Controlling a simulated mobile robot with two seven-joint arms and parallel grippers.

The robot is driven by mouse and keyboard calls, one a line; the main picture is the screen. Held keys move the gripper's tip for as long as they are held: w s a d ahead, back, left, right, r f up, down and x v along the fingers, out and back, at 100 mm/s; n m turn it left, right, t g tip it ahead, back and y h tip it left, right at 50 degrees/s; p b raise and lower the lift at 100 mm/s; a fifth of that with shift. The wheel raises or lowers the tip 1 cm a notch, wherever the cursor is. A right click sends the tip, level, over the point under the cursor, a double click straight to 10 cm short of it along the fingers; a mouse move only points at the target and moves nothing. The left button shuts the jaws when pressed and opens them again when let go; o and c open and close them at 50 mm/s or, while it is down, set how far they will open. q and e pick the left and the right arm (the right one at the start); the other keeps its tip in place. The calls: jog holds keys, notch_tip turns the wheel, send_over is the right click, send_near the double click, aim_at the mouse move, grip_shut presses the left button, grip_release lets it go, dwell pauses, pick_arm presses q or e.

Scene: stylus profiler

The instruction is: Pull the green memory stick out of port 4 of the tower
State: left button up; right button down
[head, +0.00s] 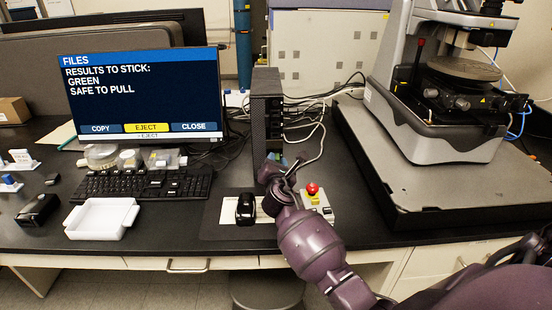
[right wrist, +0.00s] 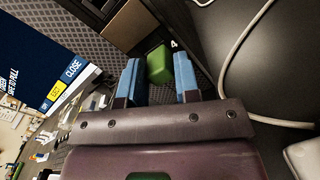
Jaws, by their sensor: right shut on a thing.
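The tower (head: 266,112) is a dark upright case right of the monitor, with cables at its right side. My right gripper (head: 277,161) is at the lower front of the tower. In the right wrist view its blue fingers (right wrist: 158,80) stand on either side of the green memory stick (right wrist: 159,64) and are shut on it. The stick is beside the white label 4 (right wrist: 173,44) on the tower. How deep it sits in the port is hidden. My left gripper is not in view.
The monitor (head: 140,95) reads "GREEN, SAFE TO PULL", with EJECT highlighted. A keyboard (head: 140,183), a white tray (head: 101,218), a black mouse (head: 246,209) and a box with a red button (head: 313,189) are on the bench. The profiler (head: 450,130) stands at right.

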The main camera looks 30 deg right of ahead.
jog(key=shift+s+a, duration=0.2)
jog(key=shift+s, duration=0.05)
jog(key=shift+s+a, duration=0.1)
jog(key=shift+s, duration=0.15)
jog(key=shift+s+a+p, duration=0.35)
jog(key=shift+s+p, duration=0.1)
jog(key=shift+s, duration=0.1)
dwell(0.4)
jog(key=shift+s+a, duration=0.25)
jog(key=shift+s, duration=0.1)
jog(key=shift+s+a+p, duration=0.2)
jog(key=shift+s+p, duration=0.1)
jog(key=shift+s, duration=0.1)
jog(key=shift+s+a, duration=0.2)
jog(key=shift+s, duration=0.1)
dwell(0.6)
